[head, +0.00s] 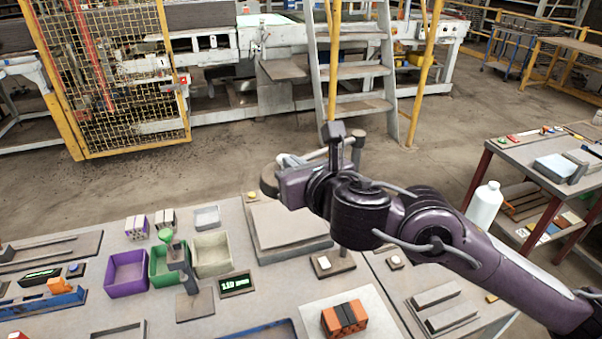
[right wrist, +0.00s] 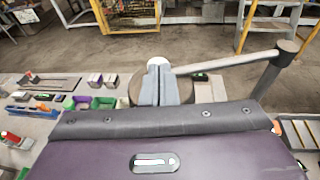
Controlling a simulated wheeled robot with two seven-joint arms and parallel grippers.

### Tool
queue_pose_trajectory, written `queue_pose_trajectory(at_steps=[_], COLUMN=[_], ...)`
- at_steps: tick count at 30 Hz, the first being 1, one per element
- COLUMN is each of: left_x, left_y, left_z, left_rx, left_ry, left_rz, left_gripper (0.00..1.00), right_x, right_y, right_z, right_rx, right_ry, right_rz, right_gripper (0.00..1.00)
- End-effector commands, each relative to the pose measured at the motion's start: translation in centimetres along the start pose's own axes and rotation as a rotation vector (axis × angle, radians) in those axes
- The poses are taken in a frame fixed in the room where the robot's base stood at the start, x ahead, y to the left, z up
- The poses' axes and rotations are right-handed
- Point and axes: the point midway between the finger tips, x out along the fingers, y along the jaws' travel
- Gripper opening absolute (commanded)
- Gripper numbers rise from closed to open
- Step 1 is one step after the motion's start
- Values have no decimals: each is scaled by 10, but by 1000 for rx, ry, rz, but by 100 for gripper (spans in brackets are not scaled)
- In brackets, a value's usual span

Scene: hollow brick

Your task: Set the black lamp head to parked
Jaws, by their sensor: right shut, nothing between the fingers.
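The lamp head (head: 263,179) shows in the head view as a rounded, dark grey-brown shape, mostly hidden behind my right gripper. In the right wrist view the lamp head (right wrist: 125,99) is behind the fingers. A pale lamp arm (right wrist: 228,62) runs from it to the top of an upright post (right wrist: 272,75) at the right. The post (head: 358,148) also shows behind my arm in the head view. My right gripper (head: 288,160) is shut and empty, its fingers (right wrist: 160,82) overlapping the head in view; I cannot tell whether they touch. My left gripper is out of view.
The bench holds a purple bin (head: 125,273), a green bin (head: 160,276), a beige bin (head: 212,254), a small display (head: 236,285) and an orange-and-black block (head: 344,318). A white bottle (head: 485,206) stands at the right. A flat grey plate (head: 285,238) lies below my right arm.

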Motion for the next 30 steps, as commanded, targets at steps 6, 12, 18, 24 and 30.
queue_pose_trajectory(at_steps=[6, 12, 18, 24, 30], left_x=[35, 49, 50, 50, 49], left_y=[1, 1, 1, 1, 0], left_z=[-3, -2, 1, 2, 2], left_rx=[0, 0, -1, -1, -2], left_ry=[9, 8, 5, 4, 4], left_rz=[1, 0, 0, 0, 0], left_gripper=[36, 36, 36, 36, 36], right_x=[33, 55, 60, 60, 60], right_y=[12, 15, 15, 14, 13], right_z=[2, 10, 14, 14, 15], right_rx=[37, 64, 72, 72, 72], right_ry=[-2, -1, -1, 1, 1], right_rz=[-153, -275, -312, -311, -310], right_gripper=[0, 0, 0, 0, 0])
